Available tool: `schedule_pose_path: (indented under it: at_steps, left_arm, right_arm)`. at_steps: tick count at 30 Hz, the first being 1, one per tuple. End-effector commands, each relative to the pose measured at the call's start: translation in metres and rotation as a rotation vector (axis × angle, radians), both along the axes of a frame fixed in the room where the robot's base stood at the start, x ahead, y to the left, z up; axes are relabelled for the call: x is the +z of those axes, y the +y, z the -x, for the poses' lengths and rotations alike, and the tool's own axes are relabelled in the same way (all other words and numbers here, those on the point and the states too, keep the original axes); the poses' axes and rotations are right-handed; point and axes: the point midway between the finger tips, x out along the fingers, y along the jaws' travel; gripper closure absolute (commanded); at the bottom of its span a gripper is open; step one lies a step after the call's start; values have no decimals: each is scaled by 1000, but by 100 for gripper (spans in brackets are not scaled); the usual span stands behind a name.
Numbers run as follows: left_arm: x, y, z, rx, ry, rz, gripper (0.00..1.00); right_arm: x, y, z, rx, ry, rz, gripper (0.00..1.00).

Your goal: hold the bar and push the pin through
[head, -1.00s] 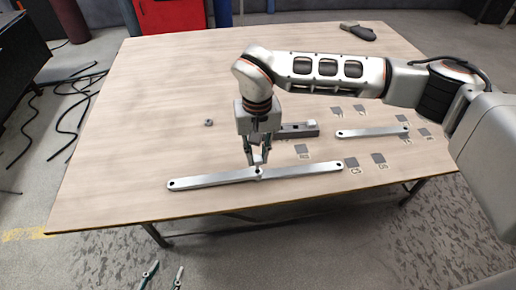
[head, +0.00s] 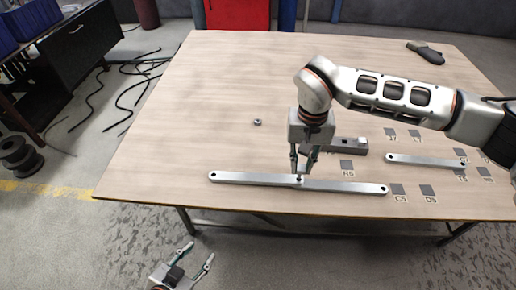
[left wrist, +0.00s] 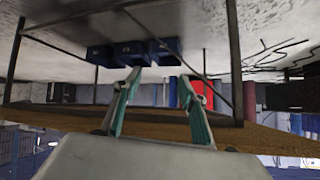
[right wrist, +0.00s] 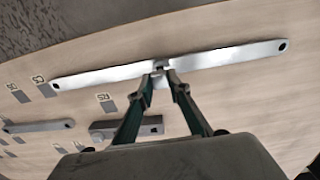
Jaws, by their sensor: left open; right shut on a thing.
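A long galvanized bar (head: 250,178) lies along the table's front edge, with a hole at each end. It bends slightly at the middle, and I cannot tell if it is one piece or two overlapping. It also crosses the right wrist view (right wrist: 225,56). My right gripper (head: 299,176) points down at the bar's middle, shut on a small pin (right wrist: 159,66). The fingertips mostly hide the pin, and I cannot tell how deep it sits. My left gripper (head: 200,258) is open and empty, below and in front of the table; its spread fingers show in the left wrist view (left wrist: 160,92).
A grey block (head: 348,144) lies behind my right gripper, and a shorter bar (head: 425,160) lies right among labelled grey squares. A nut (head: 257,122) lies behind the bar. A dark-handled tool (head: 426,53) is at the back right. The table's left side is clear.

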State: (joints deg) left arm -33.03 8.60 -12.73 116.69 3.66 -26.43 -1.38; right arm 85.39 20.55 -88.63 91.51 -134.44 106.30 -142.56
Motion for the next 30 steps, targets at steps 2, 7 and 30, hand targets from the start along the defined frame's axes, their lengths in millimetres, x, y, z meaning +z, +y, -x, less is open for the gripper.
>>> schedule_pose_path:
  at_steps: [2,7,30]
  left_arm:
    - [3,-18,-16,-43,11,14,58]
    - [10,-75,-43,-205,69,41,58]
    - [113,-242,-44,-1128,281,-19,58]
  right_arm:
    - [1,0,0,0,-1,0,100]
    - [1,0,0,0,-1,0,100]
    - [0,0,0,0,-1,0,100]
